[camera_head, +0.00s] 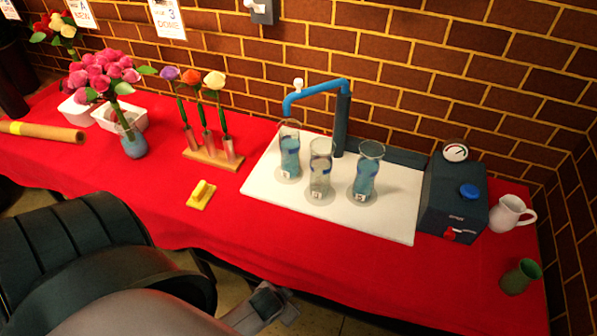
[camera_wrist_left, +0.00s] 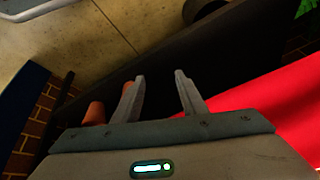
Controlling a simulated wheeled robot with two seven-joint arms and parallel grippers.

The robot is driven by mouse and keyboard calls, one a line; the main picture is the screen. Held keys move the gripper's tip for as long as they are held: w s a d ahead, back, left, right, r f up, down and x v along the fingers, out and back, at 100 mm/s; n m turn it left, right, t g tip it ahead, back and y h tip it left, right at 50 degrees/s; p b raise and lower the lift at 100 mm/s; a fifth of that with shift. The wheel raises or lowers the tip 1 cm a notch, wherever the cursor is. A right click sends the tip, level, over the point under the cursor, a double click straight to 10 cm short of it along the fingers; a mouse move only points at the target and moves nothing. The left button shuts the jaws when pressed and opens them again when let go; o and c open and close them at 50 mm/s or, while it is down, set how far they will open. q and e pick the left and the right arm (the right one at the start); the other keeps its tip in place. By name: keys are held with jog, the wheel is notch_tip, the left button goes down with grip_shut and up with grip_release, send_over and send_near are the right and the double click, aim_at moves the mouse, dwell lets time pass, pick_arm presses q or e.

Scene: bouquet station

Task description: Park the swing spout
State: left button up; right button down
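The swing spout (camera_head: 318,91) is a blue pipe on a dark upright post (camera_head: 342,125) at the back of a white board (camera_head: 390,215). It points left, and its down-turned end is above or close behind the left glass vase (camera_head: 289,158). Two more glass vases stand on the board, one in the middle (camera_head: 320,172) and one at the right (camera_head: 366,175). My left gripper (camera_head: 283,303) is low in front of the table, far from the spout. In the left wrist view its fingers (camera_wrist_left: 161,80) are apart with nothing between them. My right gripper is not in view.
A dark box (camera_head: 455,200) with a gauge, blue knob and red lever stands right of the board, near a white pitcher (camera_head: 509,213) and green cup (camera_head: 521,277). A flower rack (camera_head: 212,156) and yellow block (camera_head: 201,195) are left. The red cloth's front middle is clear.

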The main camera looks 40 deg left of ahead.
aim_at(297, 83)
pick_arm(q)
jog(key=w+a+r+n+t+y, duration=0.1)
jog(key=w+a+r+t, duration=0.3)
jog(key=r, duration=1.2)
jog(key=w+a+r+n+t+y, duration=0.2)
jog(key=w+a+r, duration=0.4)
jog(key=r, duration=1.1)
jog(key=w+a+r+n+t+y+p, duration=0.1)
jog(key=w+a+r+t, duration=0.4)
jog(key=r, duration=1.2)
jog(key=shift+w+a+n+t+y, duration=0.4)
jog(key=shift+w+n+y, duration=0.3)
jog(key=shift+w+y, duration=0.4)
jog(key=shift+w, duration=0.15)
jog(key=p+x, duration=0.5)
jog(key=x, duration=1)
jog(key=shift+w+a, duration=0.15)
jog(key=shift+w, duration=0.15)
jog(key=shift+p+x, duration=0.35)
jog(key=shift+x, duration=0.45)
jog(key=shift+f, duration=0.1)
grip_shut()
